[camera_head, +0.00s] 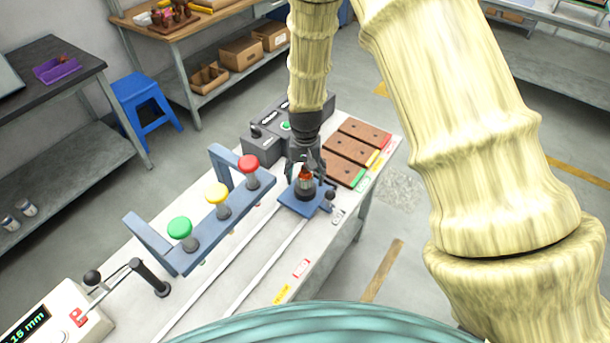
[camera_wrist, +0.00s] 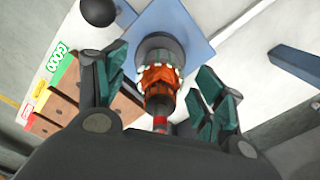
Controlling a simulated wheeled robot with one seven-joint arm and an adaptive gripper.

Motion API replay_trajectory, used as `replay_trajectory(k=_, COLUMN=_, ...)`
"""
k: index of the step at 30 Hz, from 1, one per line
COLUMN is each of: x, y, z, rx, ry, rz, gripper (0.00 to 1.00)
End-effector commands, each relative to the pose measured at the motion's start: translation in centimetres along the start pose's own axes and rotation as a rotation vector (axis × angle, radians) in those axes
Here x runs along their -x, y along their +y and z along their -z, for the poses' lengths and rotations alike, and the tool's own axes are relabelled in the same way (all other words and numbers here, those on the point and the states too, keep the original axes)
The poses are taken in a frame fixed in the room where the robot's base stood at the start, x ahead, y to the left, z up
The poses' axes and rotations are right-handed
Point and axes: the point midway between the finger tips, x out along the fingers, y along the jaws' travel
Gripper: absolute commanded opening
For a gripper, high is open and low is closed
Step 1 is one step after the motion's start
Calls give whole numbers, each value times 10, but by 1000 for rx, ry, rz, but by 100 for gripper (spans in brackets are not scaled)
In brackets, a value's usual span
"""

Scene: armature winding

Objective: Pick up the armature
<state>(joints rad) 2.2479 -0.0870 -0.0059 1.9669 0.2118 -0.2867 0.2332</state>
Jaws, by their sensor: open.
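The armature (camera_wrist: 160,78) has copper-orange windings and a dark cylindrical part at its near end. It stands on a blue square plate (camera_wrist: 192,28) on the workbench. In the head view the armature (camera_head: 305,182) shows small, on the blue plate (camera_head: 290,207) at the bench's right side. My gripper (camera_wrist: 160,95) is open, with one finger on each side of the armature. Gaps show between the fingers and the armature in the wrist view. In the head view my gripper (camera_head: 304,164) is directly over and around the armature's top, hiding part of it.
A blue rack with green (camera_head: 179,228), yellow (camera_head: 217,193) and red (camera_head: 248,163) knobs stands left of the plate. Brown blocks (camera_head: 351,150) lie behind right. A dark control box (camera_head: 262,144) is behind. A black ball knob (camera_wrist: 98,10) is close to the plate.

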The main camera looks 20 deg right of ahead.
Motion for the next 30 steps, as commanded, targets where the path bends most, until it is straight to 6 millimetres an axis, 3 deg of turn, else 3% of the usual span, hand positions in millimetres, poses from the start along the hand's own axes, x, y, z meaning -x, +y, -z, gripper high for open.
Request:
replay_trajectory(k=9, x=-2, y=0, z=0, rx=0, ry=1, rz=1, gripper=69)
replay_trajectory(k=19, x=-2, y=0, z=0, rx=0, ry=1, rz=1, gripper=9)
replay_trajectory(k=30, x=1, y=0, z=1, rx=0, ry=2, rz=1, gripper=7)
